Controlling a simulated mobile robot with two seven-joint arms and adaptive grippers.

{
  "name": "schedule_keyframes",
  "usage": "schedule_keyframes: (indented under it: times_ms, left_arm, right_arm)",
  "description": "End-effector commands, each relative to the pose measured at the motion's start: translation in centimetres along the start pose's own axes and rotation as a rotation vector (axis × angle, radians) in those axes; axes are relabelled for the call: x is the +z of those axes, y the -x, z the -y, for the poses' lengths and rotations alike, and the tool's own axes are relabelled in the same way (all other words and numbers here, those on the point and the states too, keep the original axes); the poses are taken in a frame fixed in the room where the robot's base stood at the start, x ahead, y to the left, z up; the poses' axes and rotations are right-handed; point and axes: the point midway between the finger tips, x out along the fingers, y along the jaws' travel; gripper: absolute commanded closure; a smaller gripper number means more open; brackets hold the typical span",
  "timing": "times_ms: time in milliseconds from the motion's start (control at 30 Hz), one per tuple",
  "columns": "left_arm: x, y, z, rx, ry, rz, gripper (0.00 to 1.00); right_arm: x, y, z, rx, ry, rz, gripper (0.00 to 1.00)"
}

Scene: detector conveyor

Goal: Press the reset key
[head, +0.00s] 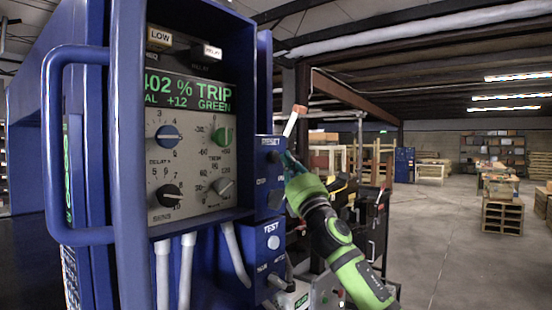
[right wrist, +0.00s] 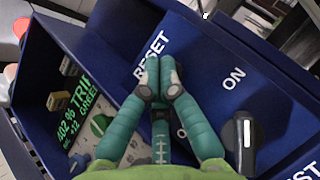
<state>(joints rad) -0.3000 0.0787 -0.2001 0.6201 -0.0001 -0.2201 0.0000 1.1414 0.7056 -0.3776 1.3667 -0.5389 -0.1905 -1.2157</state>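The blue box with the RESET label (head: 270,142) is on the right side of the detector cabinet. A small dark round part under that label (head: 273,157) may be the reset key. My right gripper (head: 287,160) is at this box from the right. In the right wrist view, its green fingers (right wrist: 160,80) are closed together, with the tips just beside the RESET lettering (right wrist: 152,54). The tips cover the spot by the label, so I cannot tell whether they touch the key. My left gripper does not show.
A black switch knob (right wrist: 243,135) sits near the ON label, close to my fingers. A blue TEST box (head: 268,262) is below. The cabinet screen (head: 190,95) reads TRIP and GREEN. A blue handle (head: 55,150) stands out at left. Open floor lies right.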

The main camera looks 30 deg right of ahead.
Motion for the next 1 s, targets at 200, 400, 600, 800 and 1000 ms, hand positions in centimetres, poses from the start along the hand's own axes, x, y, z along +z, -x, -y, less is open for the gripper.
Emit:
schedule_keyframes:
  times_ms: [200, 400, 600, 800, 1000]
  left_arm:
    - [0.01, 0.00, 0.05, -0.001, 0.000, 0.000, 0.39]
    - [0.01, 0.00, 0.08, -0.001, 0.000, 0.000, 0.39]
    - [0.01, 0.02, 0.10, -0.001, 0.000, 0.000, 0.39]
    - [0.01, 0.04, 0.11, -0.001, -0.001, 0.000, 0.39]
    - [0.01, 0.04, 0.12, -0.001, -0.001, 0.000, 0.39]
  right_arm:
    - [0.00, 0.01, 0.02, 0.000, 0.000, 0.000, 1.00]
    - [0.00, 0.01, 0.02, 0.000, 0.000, 0.000, 1.00]
    - [-0.15, -0.14, 0.03, -0.001, -0.001, 0.000, 1.00]
    - [-0.61, -0.59, -0.01, 0.000, 0.000, 0.000, 1.00]
    - [-0.60, -0.60, 0.01, 0.000, 0.000, 0.000, 1.00]
